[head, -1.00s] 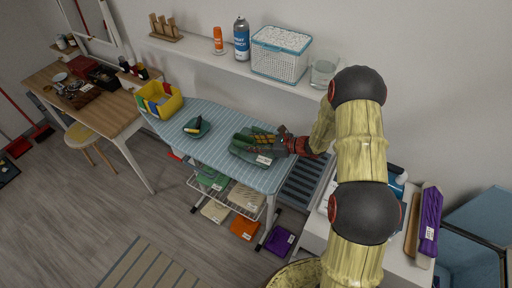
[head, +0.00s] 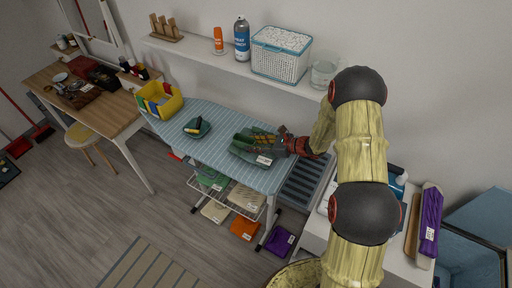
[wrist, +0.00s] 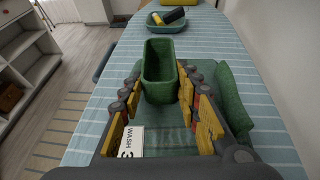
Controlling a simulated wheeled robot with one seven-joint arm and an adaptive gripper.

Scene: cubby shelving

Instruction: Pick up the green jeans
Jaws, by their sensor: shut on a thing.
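The green jeans (head: 240,151) lie folded on the blue striped ironing board (head: 195,147), toward its right end. In the wrist view a raised fold of the green jeans (wrist: 158,62) stands up between my fingers, and the rest lies flat under and right of them. A white tag reading "WASH" shows at the near left. My gripper (head: 262,142) reaches in from the right, low over the board; in the wrist view my gripper (wrist: 158,88) is shut on the fold, fingers on both sides. The jeans still appear to rest on the board.
A teal dish (head: 197,128) with a dark and yellow item sits farther along the board, and a yellow bin (head: 159,99) stands at its far end. A wall shelf (head: 215,60) with cans, a basket and a glass jar runs behind. Folded clothes sit on a rack below.

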